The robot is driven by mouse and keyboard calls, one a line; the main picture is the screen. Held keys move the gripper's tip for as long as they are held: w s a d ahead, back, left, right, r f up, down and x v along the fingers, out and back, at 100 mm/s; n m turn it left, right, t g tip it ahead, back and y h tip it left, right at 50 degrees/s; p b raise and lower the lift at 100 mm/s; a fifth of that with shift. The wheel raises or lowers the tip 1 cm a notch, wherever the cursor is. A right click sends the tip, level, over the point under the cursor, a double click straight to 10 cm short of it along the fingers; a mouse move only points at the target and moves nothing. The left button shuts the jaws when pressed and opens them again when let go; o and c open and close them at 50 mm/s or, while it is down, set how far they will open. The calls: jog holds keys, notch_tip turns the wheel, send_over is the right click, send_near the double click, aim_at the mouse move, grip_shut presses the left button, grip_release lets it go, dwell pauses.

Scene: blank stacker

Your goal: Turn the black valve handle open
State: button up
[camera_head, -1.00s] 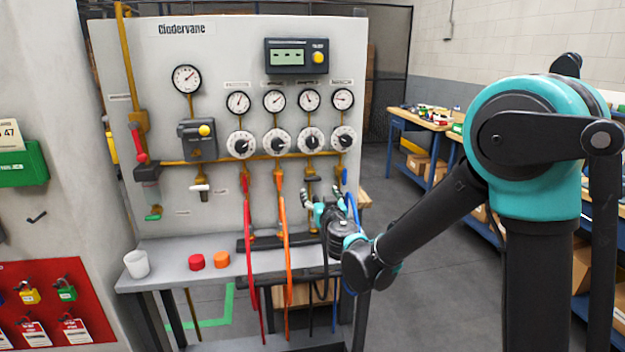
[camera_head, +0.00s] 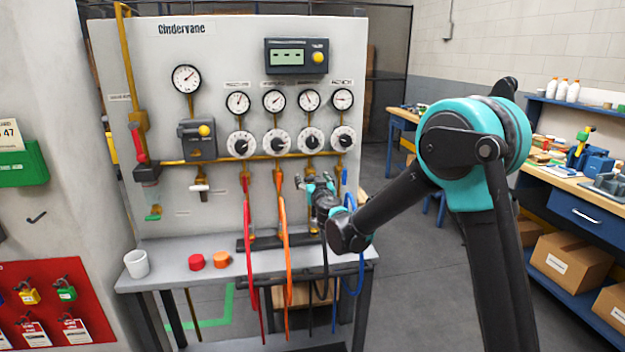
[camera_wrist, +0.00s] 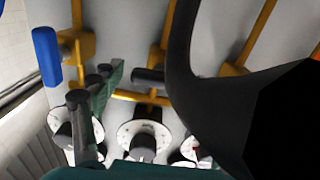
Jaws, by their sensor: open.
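The black valve handle (camera_wrist: 149,77) shows in the wrist view as a short dark bar on a yellow pipe, just right of a green and black gripper finger. In the head view, my gripper hides or blends with it. My gripper (camera_head: 313,181) is open in front of the panel's lower pipes, its fingertips pointing up at the third pipe from the left. It holds nothing. I cannot tell whether a finger touches the handle. A large black curved shape covers the right of the wrist view.
A blue handle (camera_head: 345,177) is right of my gripper; orange (camera_head: 279,181) and red (camera_head: 245,184) handles are left. White dials (camera_head: 277,141) sit above. Hoses hang below, past the grey bench (camera_head: 180,264), which bears a white cup (camera_head: 137,265) and red and orange caps.

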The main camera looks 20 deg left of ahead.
jog(key=c, duration=1.2)
jog(key=shift+o, duration=0.2)
jog(key=shift+n, duration=0.3)
jog(key=n, duration=0.3)
jog(key=shift+s+a+n, duration=0.1)
jog(key=shift+n, duration=0.2)
jog(key=n, duration=0.4)
jog(key=shift+n, duration=0.3)
jog(key=n, duration=0.4)
jog(key=shift+a+f+n, duration=0.1)
jog(key=shift+f+n, duration=0.05)
jog(key=shift+n, duration=0.15)
jog(key=shift+s+f+n, duration=0.1)
jog(key=shift+n, duration=2.1)
